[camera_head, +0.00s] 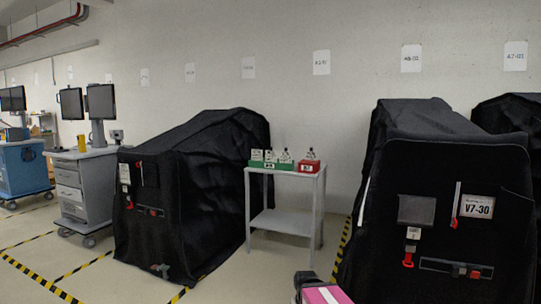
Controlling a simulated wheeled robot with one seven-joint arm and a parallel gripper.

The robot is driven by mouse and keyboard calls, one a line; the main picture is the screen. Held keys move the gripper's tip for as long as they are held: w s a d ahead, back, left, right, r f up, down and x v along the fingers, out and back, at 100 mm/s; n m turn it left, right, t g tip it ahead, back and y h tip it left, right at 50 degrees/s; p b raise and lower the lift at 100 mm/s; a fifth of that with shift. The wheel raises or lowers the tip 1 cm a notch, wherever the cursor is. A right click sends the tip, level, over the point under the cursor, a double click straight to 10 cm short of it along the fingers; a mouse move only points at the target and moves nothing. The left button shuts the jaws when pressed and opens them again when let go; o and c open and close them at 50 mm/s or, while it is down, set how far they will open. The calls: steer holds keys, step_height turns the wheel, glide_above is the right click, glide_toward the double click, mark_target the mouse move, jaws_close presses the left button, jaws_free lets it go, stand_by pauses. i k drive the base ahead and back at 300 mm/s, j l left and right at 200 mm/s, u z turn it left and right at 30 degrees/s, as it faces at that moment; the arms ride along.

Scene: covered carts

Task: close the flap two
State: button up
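A large black covered cart (440,160) stands at the right, with a white label reading V7-30 (477,206) on its front. The front also bears a grey panel (416,210), a red-ended tag (408,255) below it and a long narrow strip (456,268). A second black covered cart (215,175) stands left of centre, with small tags and a strip on its front. No flap is marked as two, and I cannot tell which part it is or whether it is open. My gripper's fingers do not show.
A grey side table (281,171) between the carts holds a green bin (265,163) and a red bin (308,167). A grey workstation (82,185) and a blue one (22,167) stand at the left. Another covered cart (510,112) is behind at right.

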mark_target(513, 218)
steer(key=l+z, duration=0.1)
steer(key=z, duration=1.5)
